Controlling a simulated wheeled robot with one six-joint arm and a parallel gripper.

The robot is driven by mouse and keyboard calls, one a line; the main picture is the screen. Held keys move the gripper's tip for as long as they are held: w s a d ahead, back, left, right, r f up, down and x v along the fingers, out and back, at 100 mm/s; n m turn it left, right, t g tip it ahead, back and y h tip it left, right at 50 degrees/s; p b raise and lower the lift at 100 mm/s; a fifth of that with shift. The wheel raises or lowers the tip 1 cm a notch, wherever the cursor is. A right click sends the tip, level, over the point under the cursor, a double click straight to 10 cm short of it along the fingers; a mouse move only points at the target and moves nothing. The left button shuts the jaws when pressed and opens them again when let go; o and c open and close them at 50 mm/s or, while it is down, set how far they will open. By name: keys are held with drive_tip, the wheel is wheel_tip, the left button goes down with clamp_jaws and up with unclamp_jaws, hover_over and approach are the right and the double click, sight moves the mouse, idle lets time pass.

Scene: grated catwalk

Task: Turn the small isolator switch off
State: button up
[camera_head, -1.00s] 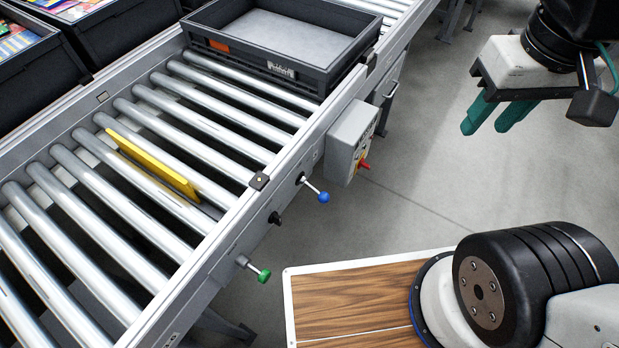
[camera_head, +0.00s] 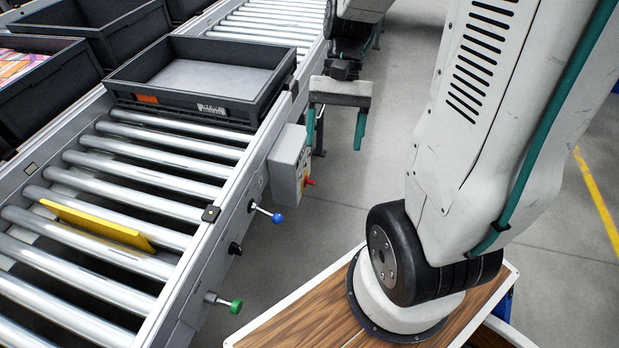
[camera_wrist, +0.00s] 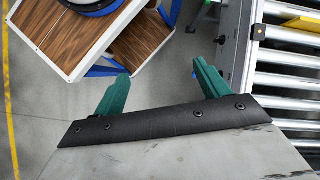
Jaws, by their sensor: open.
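A grey control box (camera_head: 286,163) is fixed to the conveyor's side rail in the head view. A small red switch handle (camera_head: 309,182) sticks out from its right face, with a yellow patch behind it. Which way the handle is turned is too small to tell. My gripper (camera_head: 335,138) is open and empty, with green fingers spread. In the picture it is above and to the right of the box, apart from the switch. Its fingers also show in the wrist view (camera_wrist: 157,78) with nothing between them; the red handle cannot be made out there.
Levers with a blue knob (camera_head: 277,218) and a green knob (camera_head: 236,306), and a black knob (camera_head: 235,248), stick out from the rail. A black tray (camera_head: 190,110) and a yellow plate (camera_head: 98,224) rest on the rollers. The floor (camera_head: 350,190) right of the box is clear.

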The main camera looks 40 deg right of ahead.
drive_tip(key=w+d+f+m+t+y, duration=0.1)
drive_tip(key=w+d+f+m+y, duration=0.15)
drive_tip(key=f, duration=0.25)
drive_tip(key=w+d+f+m+y, duration=0.1)
drive_tip(key=w+f+m+y, duration=0.1)
drive_tip(key=f+m+y, duration=0.3)
drive_tip(key=w+d+f+m+t+y, duration=0.1)
drive_tip(key=w+d+f+m, duration=0.15)
drive_tip(key=f, duration=0.35)
drive_tip(key=m+t+h, duration=0.2)
drive_tip(key=m+t, duration=1.5)
drive_tip(key=m, duration=0.7)
approach(310, 183)
wheel_tip(310, 183, down, 2)
drive_tip(key=w+d, duration=0.1)
drive_tip(key=w, duration=0.1)
drive_tip(key=x, duration=0.7)
drive_tip(key=shift+w+a, duration=0.1)
drive_tip(key=shift+w, duration=0.05)
drive_tip(key=shift+c, duration=0.3)
drive_tip(key=c, duration=0.9)
